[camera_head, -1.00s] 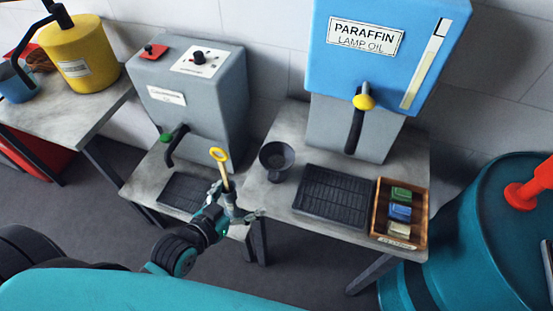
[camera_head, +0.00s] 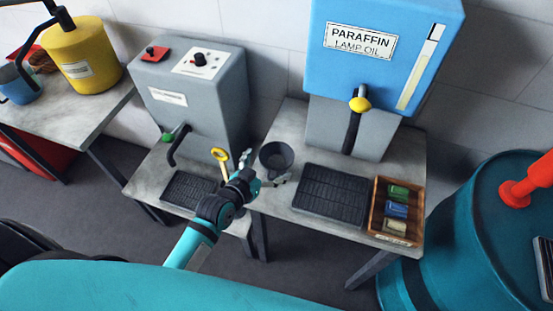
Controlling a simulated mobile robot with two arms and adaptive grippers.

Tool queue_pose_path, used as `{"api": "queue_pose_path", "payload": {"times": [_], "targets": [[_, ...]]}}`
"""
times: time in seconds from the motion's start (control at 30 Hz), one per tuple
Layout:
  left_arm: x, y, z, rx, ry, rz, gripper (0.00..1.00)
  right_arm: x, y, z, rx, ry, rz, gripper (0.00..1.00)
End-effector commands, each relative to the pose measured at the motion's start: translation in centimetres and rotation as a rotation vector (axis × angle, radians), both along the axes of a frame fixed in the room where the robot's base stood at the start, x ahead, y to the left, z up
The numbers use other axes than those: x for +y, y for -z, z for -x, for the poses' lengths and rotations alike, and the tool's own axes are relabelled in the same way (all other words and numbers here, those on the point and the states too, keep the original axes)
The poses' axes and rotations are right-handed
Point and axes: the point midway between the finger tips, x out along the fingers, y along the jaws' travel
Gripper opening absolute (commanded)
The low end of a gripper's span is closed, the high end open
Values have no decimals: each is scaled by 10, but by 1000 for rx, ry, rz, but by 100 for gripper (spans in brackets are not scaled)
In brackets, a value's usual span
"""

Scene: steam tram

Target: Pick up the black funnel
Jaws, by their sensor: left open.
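The black funnel (camera_head: 277,156) stands on the grey table in front of the blue paraffin lamp oil tank, left of a black drip tray. My left gripper (camera_head: 264,169) is open, with its fingers at the funnel's near left side. One finger shows left of the funnel and the other in front of it. I cannot tell whether they touch it. The funnel's lower part is partly hidden by the gripper. My right gripper is not in view.
The paraffin tank (camera_head: 383,55) with its yellow-knobbed tap stands behind. The drip tray (camera_head: 331,194) and a wooden box (camera_head: 377,222) of small packets are right of the funnel. A yellow-handled tool (camera_head: 220,154) stands close left. A teal drum (camera_head: 490,225) is at far right.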

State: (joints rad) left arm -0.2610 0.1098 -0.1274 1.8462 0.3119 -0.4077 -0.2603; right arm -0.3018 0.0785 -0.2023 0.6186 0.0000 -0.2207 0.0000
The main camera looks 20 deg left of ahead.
Motion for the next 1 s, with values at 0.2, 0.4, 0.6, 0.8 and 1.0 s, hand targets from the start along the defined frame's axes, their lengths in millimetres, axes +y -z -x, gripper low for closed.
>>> {"api": "queue_pose_path", "payload": {"times": [0.2, 0.4, 0.6, 0.8, 1.0], "targets": [[-6, 7, -30, -2, 0, 1, 100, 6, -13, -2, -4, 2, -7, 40], [-10, 15, -43, -1, 0, 0, 100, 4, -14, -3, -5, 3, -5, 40], [-10, 16, -43, -1, 0, 0, 100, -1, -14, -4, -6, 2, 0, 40], [-10, 16, -43, -1, 0, 0, 74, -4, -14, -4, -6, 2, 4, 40], [-9, 16, -43, -1, -1, 0, 61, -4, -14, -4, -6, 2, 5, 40]]}}
